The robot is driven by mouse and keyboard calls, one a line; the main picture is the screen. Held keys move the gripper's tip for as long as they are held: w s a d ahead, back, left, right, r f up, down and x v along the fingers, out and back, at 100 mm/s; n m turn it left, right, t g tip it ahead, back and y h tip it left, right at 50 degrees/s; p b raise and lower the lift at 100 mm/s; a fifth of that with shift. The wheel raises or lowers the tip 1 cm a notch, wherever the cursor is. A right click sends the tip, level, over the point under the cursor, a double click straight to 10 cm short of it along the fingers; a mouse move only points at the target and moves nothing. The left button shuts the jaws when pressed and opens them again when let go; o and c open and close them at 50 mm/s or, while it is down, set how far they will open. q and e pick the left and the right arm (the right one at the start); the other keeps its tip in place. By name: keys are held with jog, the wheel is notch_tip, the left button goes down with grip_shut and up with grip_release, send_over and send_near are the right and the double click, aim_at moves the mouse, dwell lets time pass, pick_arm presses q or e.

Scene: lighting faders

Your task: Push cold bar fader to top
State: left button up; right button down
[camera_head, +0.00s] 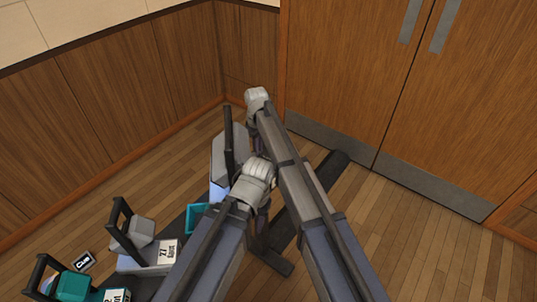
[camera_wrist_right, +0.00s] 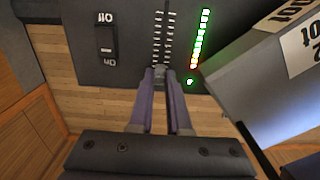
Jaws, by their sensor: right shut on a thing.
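My right gripper (camera_wrist_right: 161,76) is shut on a small grey fader knob (camera_wrist_right: 159,71) in the right wrist view. The knob sits at the near end of a fader track with two rows of pale marks (camera_wrist_right: 164,35) on a dark panel (camera_wrist_right: 132,62). A lit bar, green with red at its near end (camera_wrist_right: 200,42), runs beside the track. I cannot read a name on this fader. In the head view my arms cover the fader. The left arm's grey wrist (camera_head: 252,182) shows there, but its fingers are not clear.
An on/off switch (camera_wrist_right: 106,40) is left of the track. A grey labelled box (camera_wrist_right: 270,85) stands close on the right. In the head view, boxes with black handles (camera_head: 118,220) line the lower left.

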jog(key=shift+w+a, duration=0.15)
jog(key=shift+a, duration=0.05)
jog(key=c, duration=0.9)
grip_release()
jog(key=shift+o, duration=0.2)
jog(key=shift+r, duration=0.15)
notch_tip(320, 180, up, 8)
jog(key=p, duration=0.8)
jog(key=shift+f, duration=0.2)
